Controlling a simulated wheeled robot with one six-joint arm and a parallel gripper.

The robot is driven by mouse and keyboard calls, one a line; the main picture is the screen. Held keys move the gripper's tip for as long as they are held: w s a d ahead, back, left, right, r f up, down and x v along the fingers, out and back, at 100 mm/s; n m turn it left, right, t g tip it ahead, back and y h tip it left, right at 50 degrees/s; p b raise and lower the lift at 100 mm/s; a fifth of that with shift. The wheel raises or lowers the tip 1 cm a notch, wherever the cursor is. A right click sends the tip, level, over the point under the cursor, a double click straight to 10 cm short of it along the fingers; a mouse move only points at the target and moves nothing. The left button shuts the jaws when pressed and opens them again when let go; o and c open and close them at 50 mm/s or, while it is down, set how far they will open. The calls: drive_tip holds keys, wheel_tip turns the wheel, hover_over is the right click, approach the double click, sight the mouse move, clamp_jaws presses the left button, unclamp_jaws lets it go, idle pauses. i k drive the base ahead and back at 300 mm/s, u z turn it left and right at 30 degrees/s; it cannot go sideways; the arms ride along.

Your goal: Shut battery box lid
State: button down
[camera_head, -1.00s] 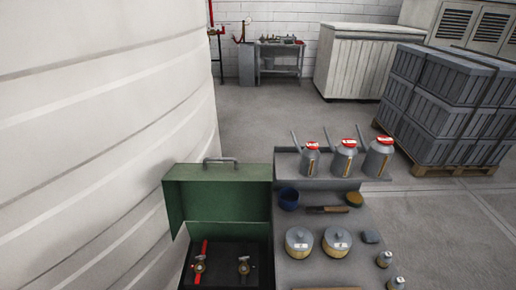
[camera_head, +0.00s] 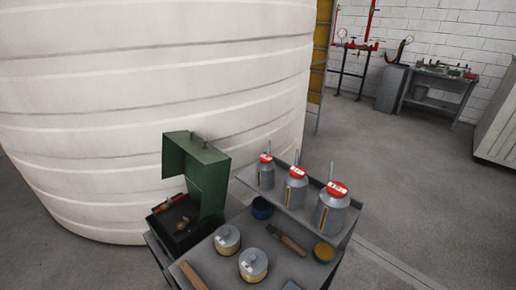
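The green battery box (camera_head: 156,226) stands on the left end of a grey workbench, close to the big white tank. Its green lid (camera_head: 207,178) is up, standing open at the back right side of the box. A handle shows at the lid's top edge. Inside the dark box I see battery terminals (camera_head: 182,224) with a red part beside them. My gripper is not in this view.
The bench (camera_head: 213,256) holds oil cans (camera_head: 334,206) on a raised shelf, two round tins (camera_head: 253,264), a blue cup (camera_head: 262,208) and a brush (camera_head: 288,240). The white tank (camera_head: 150,90) stands right behind. Floor (camera_head: 420,190) to the right is clear.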

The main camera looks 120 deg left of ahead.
sight(186, 153)
drive_tip(key=i, duration=1.25)
drive_tip(key=u, duration=3.25)
drive_tip(key=i, duration=4.55)
drive_tip(key=u, duration=1.8)
drive_tip(key=i, duration=0.9)
drive_tip(key=u, duration=1.25)
